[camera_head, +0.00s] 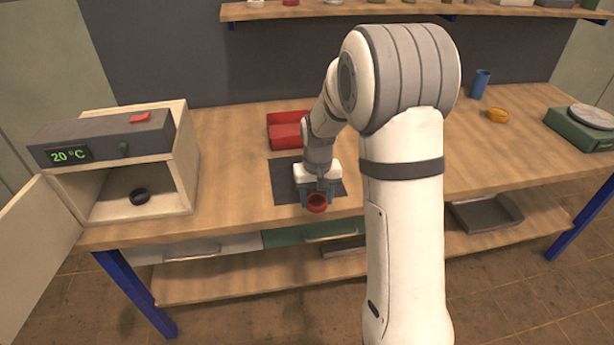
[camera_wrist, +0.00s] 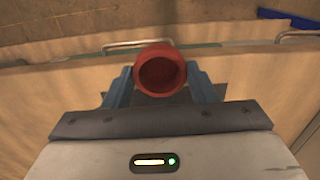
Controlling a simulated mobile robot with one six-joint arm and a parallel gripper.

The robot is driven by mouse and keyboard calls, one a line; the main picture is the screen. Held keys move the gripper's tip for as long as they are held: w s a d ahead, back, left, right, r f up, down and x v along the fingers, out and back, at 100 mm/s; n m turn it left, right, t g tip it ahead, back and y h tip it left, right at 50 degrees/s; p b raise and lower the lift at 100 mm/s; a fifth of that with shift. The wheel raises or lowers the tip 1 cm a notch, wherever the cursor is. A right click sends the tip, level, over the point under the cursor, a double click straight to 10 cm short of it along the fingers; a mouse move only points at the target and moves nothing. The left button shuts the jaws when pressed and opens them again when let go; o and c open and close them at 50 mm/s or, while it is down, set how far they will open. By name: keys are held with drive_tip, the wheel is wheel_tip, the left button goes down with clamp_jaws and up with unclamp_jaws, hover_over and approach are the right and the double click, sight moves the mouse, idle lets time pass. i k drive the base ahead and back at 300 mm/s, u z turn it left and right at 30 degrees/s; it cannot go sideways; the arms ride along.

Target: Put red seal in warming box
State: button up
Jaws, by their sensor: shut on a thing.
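The red seal (camera_head: 317,203), a short red ring, is held between the fingers of my gripper (camera_head: 317,197). In the wrist view the seal (camera_wrist: 160,71) sits between the blue fingers of my gripper (camera_wrist: 160,85), its round opening facing the camera. The gripper is shut on it, near the bench's front edge, over or close to the dark mat; I cannot tell the exact height. The warming box (camera_head: 182,150) stands at the left end of the bench. Its door (camera_head: 35,250) is open, its display reads 20 °C, and a black ring (camera_head: 139,196) lies inside.
A red tray (camera_head: 285,131) lies behind the dark mat (camera_head: 284,181). Bench space between the box and the mat is clear.

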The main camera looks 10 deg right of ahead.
sight(116, 189)
drive_tip(key=u, duration=0.1)
drive_tip(key=i, duration=0.9)
drive_tip(key=z, duration=0.1)
